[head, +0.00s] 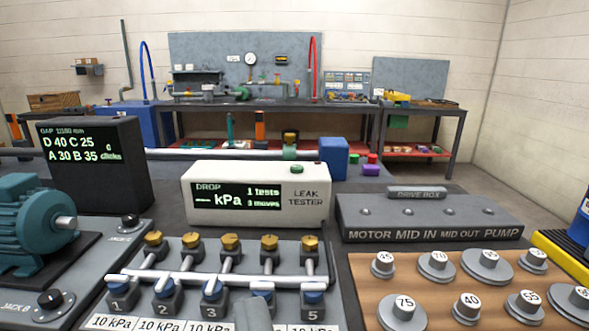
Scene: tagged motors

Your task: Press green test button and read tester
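The leak tester (245,218) is a cream box in the middle of the head view. The green button (297,169) sits on its top, toward the right. Its dark screen (236,197) reads DROP, a row of dashes, kPa, "1 tests" and "3 moves". A plain grey shape at the bottom edge, in front of the fourth valve, looks like the tip of my gripper (254,313). It is well below and nearer than the button and apart from it. Whether its fingers are open or shut does not show.
A manifold (200,278) with brass-capped, numbered valves lies in front of the tester. A black gap display (95,165) and teal motor (35,225) stand left. The drive box (430,218) and a board of numbered discs (470,270) are right. A blue block (333,158) stands behind the tester.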

